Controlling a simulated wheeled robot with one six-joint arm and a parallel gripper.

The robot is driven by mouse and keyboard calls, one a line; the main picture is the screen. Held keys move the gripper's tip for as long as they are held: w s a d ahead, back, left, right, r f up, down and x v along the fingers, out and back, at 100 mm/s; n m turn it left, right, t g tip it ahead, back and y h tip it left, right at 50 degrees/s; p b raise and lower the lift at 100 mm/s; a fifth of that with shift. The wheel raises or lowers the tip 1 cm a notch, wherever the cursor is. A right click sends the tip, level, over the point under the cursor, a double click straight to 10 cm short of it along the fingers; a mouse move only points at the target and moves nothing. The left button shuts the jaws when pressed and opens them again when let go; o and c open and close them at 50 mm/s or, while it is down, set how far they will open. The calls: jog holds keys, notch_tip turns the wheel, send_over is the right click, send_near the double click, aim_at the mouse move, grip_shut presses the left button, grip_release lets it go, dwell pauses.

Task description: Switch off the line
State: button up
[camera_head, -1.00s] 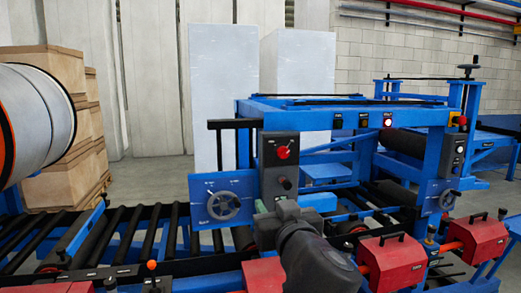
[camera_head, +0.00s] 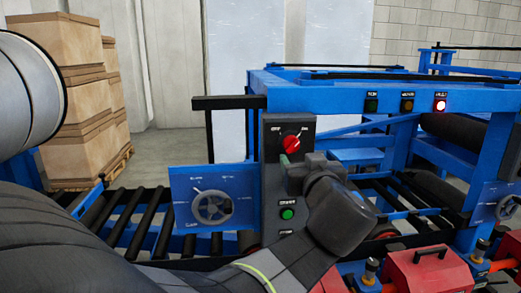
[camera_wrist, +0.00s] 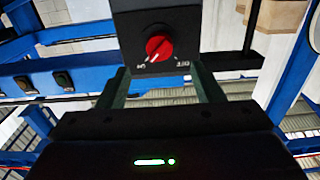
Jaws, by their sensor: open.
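A red rotary knob (camera_head: 291,143) sits on the upper part of a dark control box (camera_head: 273,195) on the blue machine frame. Its white mark points up and right, toward the ON label. The wrist view shows the knob (camera_wrist: 158,46) upside down, its mark toward the ON side. My gripper (camera_head: 287,165) is just in front of the box and slightly below the knob. In the wrist view my gripper (camera_wrist: 160,72) is open and empty, one finger to each side of the knob's line. I cannot tell whether the fingertips touch the box.
A green button (camera_head: 287,214) is below the knob. A handwheel panel (camera_head: 184,185) stands left of the box. On the top beam, a red lamp (camera_head: 440,105) is lit beside two dim ones.

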aim_at(294, 148)
jog(key=w, duration=0.8)
jog(key=shift+w+a+b, duration=0.1)
jog(key=shift+w+b, duration=0.1)
jog(key=shift+b, duration=0.2)
jog(key=shift+c, duration=0.3)
jog(key=c, duration=0.9)
